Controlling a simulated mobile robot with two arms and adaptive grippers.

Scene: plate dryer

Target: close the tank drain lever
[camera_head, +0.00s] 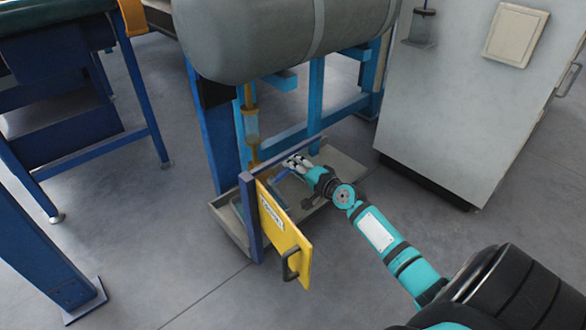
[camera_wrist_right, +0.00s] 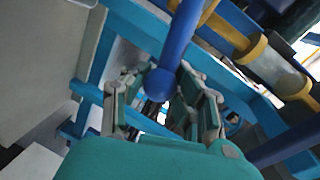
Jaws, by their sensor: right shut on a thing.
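The tank drain lever is a blue rod with a rounded end in the right wrist view (camera_wrist_right: 178,48); it runs down from the top edge to between my fingers. In the head view a small blue piece of the lever (camera_head: 282,174) shows beside my right gripper (camera_head: 296,163), below the tank. The right gripper is shut on the lever near its rounded end; its fingers stand on both sides of the rod in the wrist view (camera_wrist_right: 160,88). The lever's pivot is hard to make out. My left gripper is not in view.
A large grey tank (camera_head: 285,40) hangs above on a blue frame (camera_head: 317,90). A brass pipe with a clear section (camera_head: 251,125) drops beside the lever. A yellow panel with a handle (camera_head: 285,235) stands in front of a grey tray (camera_head: 232,225). A grey cabinet (camera_head: 470,100) stands right.

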